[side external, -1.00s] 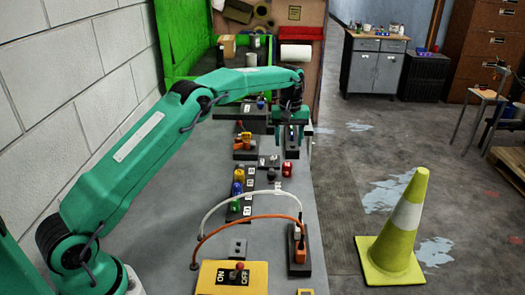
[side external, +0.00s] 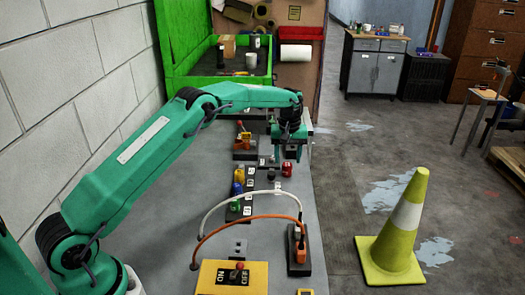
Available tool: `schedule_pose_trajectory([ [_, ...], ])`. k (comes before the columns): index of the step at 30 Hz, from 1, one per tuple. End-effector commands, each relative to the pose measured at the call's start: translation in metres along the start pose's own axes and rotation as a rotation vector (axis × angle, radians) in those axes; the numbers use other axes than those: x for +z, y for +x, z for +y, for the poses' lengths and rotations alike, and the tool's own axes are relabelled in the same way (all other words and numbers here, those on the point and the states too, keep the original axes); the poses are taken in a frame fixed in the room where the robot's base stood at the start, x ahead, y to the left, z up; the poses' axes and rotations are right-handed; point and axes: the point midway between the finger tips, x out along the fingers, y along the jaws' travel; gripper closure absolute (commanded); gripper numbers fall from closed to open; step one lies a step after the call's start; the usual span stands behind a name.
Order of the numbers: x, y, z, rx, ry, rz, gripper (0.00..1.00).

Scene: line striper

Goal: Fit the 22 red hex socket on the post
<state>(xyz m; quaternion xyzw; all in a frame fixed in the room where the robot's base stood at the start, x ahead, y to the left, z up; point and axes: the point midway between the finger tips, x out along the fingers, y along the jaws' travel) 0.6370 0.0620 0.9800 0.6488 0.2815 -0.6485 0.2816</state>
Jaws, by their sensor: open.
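A small red piece (side external: 287,169), which looks like the red hex socket, stands on the grey bench near its right edge. The number on it is too small to read. My gripper (side external: 288,157) is open and points down just above and behind the red piece. I cannot tell whether the fingers are around it or apart from it. A dark block with a white label (side external: 268,163) lies left of the gripper. A short dark round piece (side external: 271,175) stands left of the red piece. I cannot tell which piece is the post.
A dark labelled rack (side external: 248,196) holds yellow, blue and green pieces left of the red piece. A yellow ON/OFF switch panel (side external: 232,279) lies at the front.

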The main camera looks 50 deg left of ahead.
Motion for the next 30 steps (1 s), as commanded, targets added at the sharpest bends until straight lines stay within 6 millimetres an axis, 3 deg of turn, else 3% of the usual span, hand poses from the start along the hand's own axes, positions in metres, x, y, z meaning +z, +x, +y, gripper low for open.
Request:
schedule_pose_trajectory([
  [12,0.0,0.029,0.0,0.0,0.0,0.0,0.47],
  [30,0.0,0.033,0.0,0.0,0.0,0.0,0.47],
])
